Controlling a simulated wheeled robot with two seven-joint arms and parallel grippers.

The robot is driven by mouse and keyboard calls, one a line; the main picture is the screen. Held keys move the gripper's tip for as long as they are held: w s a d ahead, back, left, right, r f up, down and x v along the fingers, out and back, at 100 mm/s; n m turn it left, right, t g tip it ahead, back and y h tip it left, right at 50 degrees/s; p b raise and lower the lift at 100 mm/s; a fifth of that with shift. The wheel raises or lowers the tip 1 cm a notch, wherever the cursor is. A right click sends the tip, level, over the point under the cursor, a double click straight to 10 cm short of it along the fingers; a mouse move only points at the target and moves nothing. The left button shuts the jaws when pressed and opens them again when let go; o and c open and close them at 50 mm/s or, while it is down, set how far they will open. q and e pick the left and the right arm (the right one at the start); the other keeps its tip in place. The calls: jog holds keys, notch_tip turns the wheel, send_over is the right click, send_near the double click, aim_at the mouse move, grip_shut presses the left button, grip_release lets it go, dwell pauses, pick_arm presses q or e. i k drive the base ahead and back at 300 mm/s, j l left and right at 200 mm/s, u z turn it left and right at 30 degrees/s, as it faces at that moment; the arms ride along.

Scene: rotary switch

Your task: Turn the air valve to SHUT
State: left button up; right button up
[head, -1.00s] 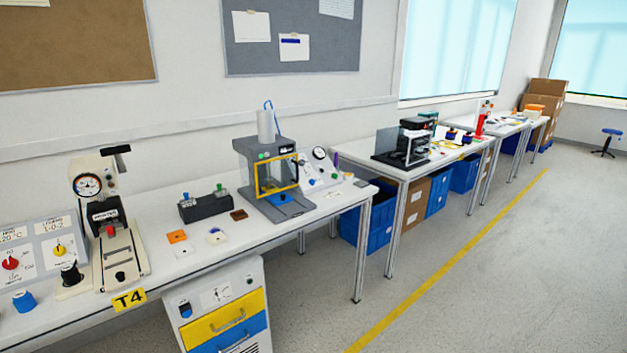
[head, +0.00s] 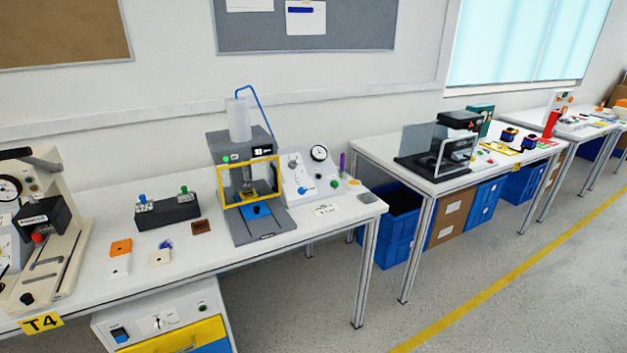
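A white sloped panel (head: 309,165) stands on the near table, just right of a small press. It carries a round black-rimmed gauge (head: 319,153), a small blue knob (head: 303,189) low down and a green button (head: 333,183) near its lower right. The panel's lettering is too small to read, so I cannot tell which control is the air valve or how it is set. Neither of my grippers shows in the head view.
The press (head: 247,180) has a yellow-framed guard and a blue tube on top. A black box with levers (head: 167,211) and small plates lie left of it. A drawer cabinet (head: 165,318) is under the near table (head: 110,228). Open floor (head: 310,310) lies in front, right of the cabinet.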

aim_at(302, 190)
jog(key=i+l, duration=0.2)
jog(key=i+l+u, duration=0.15)
jog(key=l, duration=0.3)
jog(key=i+l, duration=0.2)
jog(key=i+l+u, duration=0.1)
jog(key=l, duration=0.35)
jog(key=i+l+u, duration=0.1)
jog(key=l, duration=0.25)
jog(key=i+l, duration=0.25)
jog(key=l+u, duration=0.05)
jog(key=l, duration=0.05)
